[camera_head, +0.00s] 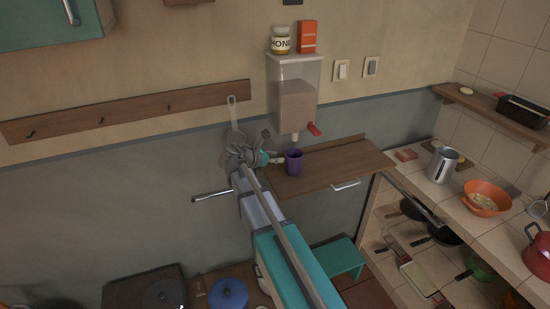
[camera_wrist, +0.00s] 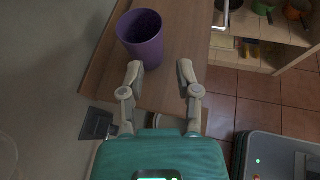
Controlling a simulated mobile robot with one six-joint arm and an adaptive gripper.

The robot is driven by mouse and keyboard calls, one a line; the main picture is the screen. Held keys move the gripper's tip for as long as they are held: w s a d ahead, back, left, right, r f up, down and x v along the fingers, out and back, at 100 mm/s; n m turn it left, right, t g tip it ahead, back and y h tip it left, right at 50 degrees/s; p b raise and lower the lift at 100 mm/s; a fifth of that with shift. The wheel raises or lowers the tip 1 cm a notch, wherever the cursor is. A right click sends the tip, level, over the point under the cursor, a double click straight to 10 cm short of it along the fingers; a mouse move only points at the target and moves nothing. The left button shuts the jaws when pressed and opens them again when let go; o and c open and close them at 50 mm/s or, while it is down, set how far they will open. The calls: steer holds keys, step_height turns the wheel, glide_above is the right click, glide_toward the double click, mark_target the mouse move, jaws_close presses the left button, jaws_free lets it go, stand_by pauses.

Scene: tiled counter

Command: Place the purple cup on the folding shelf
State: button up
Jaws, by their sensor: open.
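The purple cup (camera_head: 294,162) stands upright on the brown wooden folding shelf (camera_head: 335,170), near the shelf's left end and under the wall dispenser. In the wrist view the cup (camera_wrist: 142,38) is just beyond my fingertips, a little left of centre, with its open top visible. The shelf (camera_wrist: 185,50) lies beneath it. My gripper (camera_wrist: 160,72) is open and empty, its two fingers spread over the shelf's near end. In the head view my gripper (camera_head: 276,157) is just left of the cup; its fingers are small there and partly hidden by the arm.
A grain dispenser (camera_head: 296,95) with a red lever hangs on the wall above the cup. The right part of the shelf is clear. A tiled counter (camera_head: 440,190) at right holds a metal pitcher (camera_head: 442,164) and an orange bowl (camera_head: 486,197). A hook rail (camera_head: 125,112) is at left.

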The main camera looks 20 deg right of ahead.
steer(key=s+a+f+m+g+y, duration=0.1)
steer(key=s+a+f+m+y, duration=0.2)
steer(key=s+m, duration=0.4)
steer(key=s+a+f+m+g+y, duration=0.1)
steer(key=s+a+f+m+y, duration=0.3)
steer(key=s+m, duration=0.3)
steer(key=s+a+f+m+g+y, duration=0.2)
steer(key=s+a+f+m+y, duration=0.2)
steer(key=s, duration=0.4)
steer(key=a+m+y, duration=0.1)
steer(key=m, duration=0.1)
steer(key=shift+s+m+y, duration=0.15)
steer(key=shift+m+y, duration=0.25)
